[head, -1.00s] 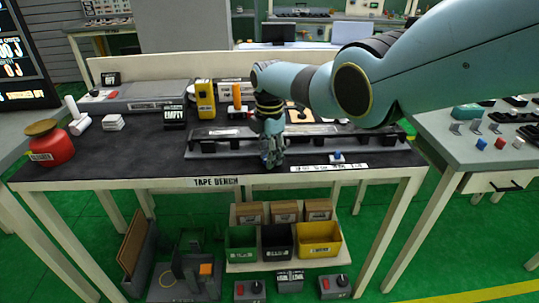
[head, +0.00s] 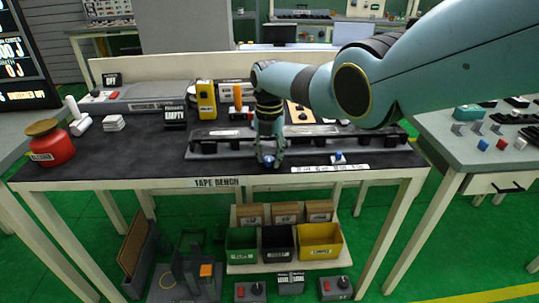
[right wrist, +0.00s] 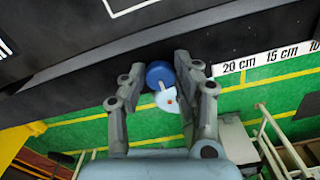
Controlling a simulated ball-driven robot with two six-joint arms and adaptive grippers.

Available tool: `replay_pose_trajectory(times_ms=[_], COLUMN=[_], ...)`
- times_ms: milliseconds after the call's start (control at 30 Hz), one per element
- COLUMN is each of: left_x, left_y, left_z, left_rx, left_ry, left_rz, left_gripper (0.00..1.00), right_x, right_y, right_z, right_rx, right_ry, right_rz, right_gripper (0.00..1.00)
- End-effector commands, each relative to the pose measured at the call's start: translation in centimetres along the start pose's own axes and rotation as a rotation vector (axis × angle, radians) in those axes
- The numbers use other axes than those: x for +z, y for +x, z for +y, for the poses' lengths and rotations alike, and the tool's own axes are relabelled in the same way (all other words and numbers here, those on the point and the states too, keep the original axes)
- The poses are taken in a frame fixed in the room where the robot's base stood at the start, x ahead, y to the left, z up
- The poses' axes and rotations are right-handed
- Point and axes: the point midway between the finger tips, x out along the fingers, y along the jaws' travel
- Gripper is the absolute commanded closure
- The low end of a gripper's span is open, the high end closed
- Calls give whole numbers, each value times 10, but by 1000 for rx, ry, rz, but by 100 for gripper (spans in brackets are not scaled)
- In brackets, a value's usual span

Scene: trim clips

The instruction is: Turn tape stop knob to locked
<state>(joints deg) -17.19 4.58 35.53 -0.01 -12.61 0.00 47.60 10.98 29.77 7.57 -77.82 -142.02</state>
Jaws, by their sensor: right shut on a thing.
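A round blue knob (right wrist: 160,75) with a white pointer shows between the fingertips in the right wrist view. A small white piece with a red dot (right wrist: 172,103) lies at the pointer's end. My right gripper (right wrist: 163,82) is shut on the blue knob, one finger on each side of it. In the head view the right gripper (head: 269,158) points down at the bench's front edge, and the blue knob (head: 268,160) shows between its fingers. Any lock marking by the knob is not readable. My left gripper is not in view.
A white ruler strip (head: 328,168) lies to the right along the front edge, with another small blue-topped part (head: 338,157) just behind it. A long dark rail (head: 350,142) runs behind the gripper.

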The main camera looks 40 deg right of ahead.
Motion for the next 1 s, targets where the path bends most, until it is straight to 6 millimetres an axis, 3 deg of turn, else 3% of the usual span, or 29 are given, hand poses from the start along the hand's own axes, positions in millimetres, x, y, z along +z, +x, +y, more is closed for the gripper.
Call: replay_pose_trajectory(times_ms=[567,600,700,767,1000], left_x=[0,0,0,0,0], left_y=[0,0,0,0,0], left_z=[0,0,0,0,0], left_rx=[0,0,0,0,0], left_ry=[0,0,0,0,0], left_rz=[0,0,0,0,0], left_gripper=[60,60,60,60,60], right_x=[1,1,1,0,0], right_y=[-1,-1,-1,-1,0], right_z=[1,1,1,1,0], right_rx=[2,2,2,1,1], right_ry=[-38,-38,-37,-37,-37], right_rz=[-2,-2,-2,-1,-1], right_gripper=[100,69,56,48,47])
